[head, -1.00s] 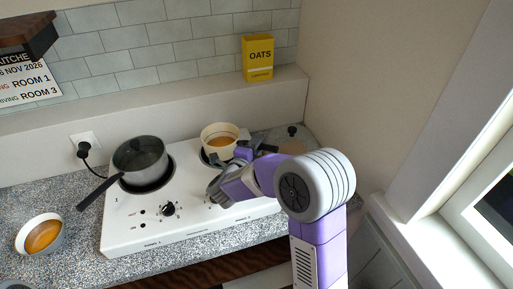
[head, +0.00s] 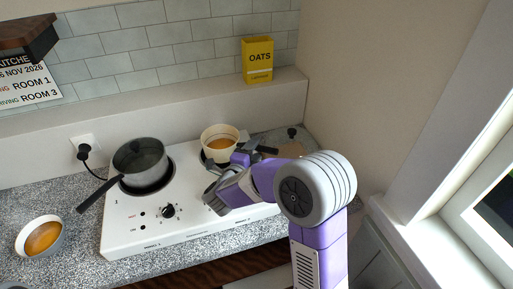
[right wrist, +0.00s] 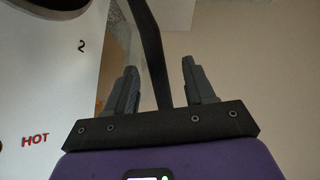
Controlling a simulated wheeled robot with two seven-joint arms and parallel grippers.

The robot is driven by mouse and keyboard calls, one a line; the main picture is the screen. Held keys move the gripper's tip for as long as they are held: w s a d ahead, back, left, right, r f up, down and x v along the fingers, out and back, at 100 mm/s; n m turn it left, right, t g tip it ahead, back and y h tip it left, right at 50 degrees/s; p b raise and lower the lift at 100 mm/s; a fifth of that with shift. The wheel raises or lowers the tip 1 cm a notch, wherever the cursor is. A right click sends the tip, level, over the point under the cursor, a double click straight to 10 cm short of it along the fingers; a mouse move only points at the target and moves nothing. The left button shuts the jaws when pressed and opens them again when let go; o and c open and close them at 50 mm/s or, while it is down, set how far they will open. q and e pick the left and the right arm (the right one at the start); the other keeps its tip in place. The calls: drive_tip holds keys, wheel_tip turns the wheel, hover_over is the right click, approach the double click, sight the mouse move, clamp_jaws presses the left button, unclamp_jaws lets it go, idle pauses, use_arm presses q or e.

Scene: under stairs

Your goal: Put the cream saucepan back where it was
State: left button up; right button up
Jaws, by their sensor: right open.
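The cream saucepan (head: 220,131), with orange-brown contents, is at the right rear burner of the white hob (head: 130,222). Its dark handle (head: 267,150) points right and is partly hidden by my gripper. My right gripper (head: 250,147) is beside the pan at this handle. In the right wrist view the open fingers (right wrist: 160,82) stand on either side of the dark handle (right wrist: 150,45), with a gap to each side. My left gripper is not in view.
A grey saucepan (head: 140,160) sits on the left burner, its handle toward the front left. A bowl of orange food (head: 40,237) stands on the counter at left. A dark knob (head: 291,132) shows at the right rear.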

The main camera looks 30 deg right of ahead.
drive_tip(key=v, duration=1)
drive_tip(key=shift+s, duration=0.1)
